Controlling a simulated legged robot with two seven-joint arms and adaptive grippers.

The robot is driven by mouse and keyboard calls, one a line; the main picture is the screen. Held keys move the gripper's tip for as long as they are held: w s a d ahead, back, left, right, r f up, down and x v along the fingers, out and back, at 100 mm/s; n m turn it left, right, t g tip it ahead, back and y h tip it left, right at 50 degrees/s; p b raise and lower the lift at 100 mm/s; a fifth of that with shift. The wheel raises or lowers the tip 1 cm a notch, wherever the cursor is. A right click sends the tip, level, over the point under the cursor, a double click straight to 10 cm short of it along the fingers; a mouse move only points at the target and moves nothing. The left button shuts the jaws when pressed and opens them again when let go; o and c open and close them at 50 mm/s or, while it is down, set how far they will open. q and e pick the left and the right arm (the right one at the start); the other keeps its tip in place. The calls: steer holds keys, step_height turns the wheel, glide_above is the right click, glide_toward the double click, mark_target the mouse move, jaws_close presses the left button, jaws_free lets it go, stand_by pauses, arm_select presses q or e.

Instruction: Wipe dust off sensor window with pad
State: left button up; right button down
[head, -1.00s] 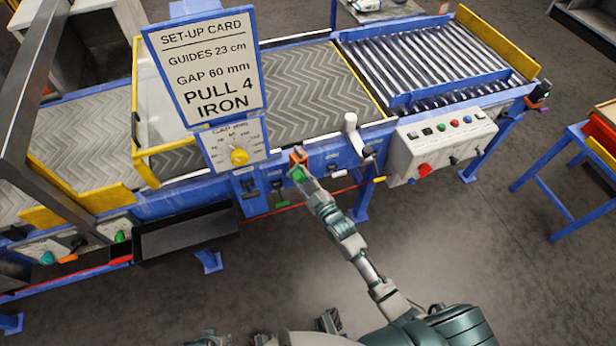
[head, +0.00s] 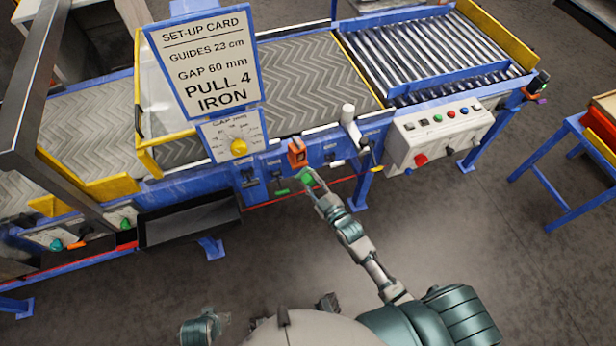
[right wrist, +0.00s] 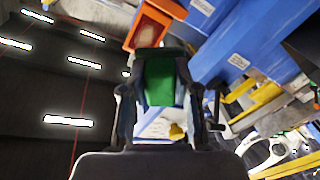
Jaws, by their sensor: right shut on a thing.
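The orange sensor housing (head: 297,153) stands on the conveyor's blue front rail. It also shows in the right wrist view (right wrist: 150,24), beyond the pad. My right gripper (head: 312,184) is shut on the green pad (head: 306,178), just below and to the right of the sensor in the head view. The pad (right wrist: 163,84) sits between the fingers in the right wrist view and appears apart from the housing. I cannot make out dust on the window. Dark parts of my left gripper (head: 328,303) seem to show at the bottom edge; its fingers are unclear.
The set-up card (head: 207,65) and the yellow-knobbed gap dial (head: 238,147) stand left of the sensor. A white lever (head: 348,115) and a grey control box (head: 440,134) are to the right. A black tray (head: 190,218) hangs at lower left. The floor in front is open.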

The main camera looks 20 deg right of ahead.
steer(key=shift+d, duration=0.1)
steer(key=shift+s, duration=0.1)
steer(key=shift+s, duration=0.2)
steer(key=shift+s+r+p, duration=0.15)
steer(key=shift+s+p, duration=0.65)
steer(key=shift+s+d, duration=0.15)
steer(key=shift+s, duration=0.25)
steer(key=shift+d+f, duration=0.15)
steer(key=shift+f, duration=0.05)
steer(key=shift+w, duration=0.1)
